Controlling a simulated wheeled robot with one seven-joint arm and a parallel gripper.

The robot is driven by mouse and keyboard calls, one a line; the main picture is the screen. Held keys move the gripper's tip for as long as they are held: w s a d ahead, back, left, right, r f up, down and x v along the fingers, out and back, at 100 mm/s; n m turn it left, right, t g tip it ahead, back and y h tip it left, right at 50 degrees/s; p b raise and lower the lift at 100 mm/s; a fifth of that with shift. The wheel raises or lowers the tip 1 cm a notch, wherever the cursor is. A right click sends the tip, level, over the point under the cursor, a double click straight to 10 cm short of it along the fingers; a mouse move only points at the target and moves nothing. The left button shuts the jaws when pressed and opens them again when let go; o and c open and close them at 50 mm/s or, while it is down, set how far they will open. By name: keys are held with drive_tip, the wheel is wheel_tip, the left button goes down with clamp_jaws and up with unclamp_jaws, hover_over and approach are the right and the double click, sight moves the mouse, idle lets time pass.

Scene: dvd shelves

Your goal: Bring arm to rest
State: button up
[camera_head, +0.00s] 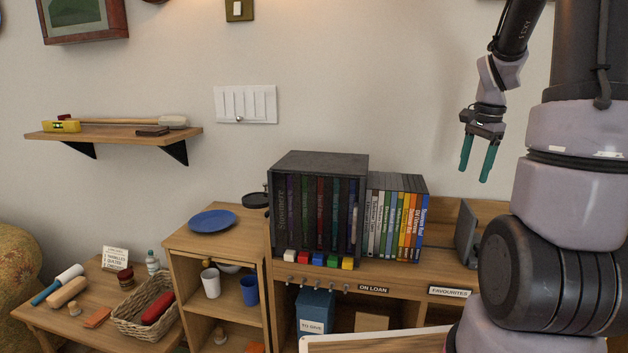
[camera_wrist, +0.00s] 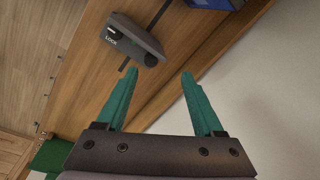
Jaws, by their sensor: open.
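My gripper (camera_head: 478,158) hangs at the upper right in the head view, fingers pointing down, in front of the wall and above the right part of the shelf unit. Its two teal fingers are apart with nothing between them. In the wrist view my gripper (camera_wrist: 153,88) is also open and empty. Beyond the fingertips there, a dark grey block marked LOCK (camera_wrist: 135,40) lies on the wooden surface (camera_wrist: 190,50).
A black case of DVDs (camera_head: 318,162) and a row of coloured DVDs (camera_head: 398,215) stand on the shelf unit, left of my gripper. A grey bookend (camera_head: 467,234) stands below it. A wall shelf (camera_head: 112,137) is at left. The air around my gripper looks clear.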

drive_tip(key=s+a+r+n+t+y, duration=0.1)
drive_tip(key=s+a+r+n+t, duration=0.2)
drive_tip(key=s+a+r+n, duration=0.2)
drive_tip(key=s+a+r+n+t, duration=0.2)
drive_tip(key=s+a+r+n, duration=0.3)
drive_tip(key=s+a+r, duration=0.4)
drive_tip(key=s+a, duration=0.2)
drive_tip(key=a, duration=0.3)
drive_tip(key=shift+a+r+t+y, duration=0.15)
drive_tip(key=shift+r+t+y, duration=0.05)
drive_tip(key=shift+t+y, duration=0.2)
drive_tip(key=o, duration=0.5)
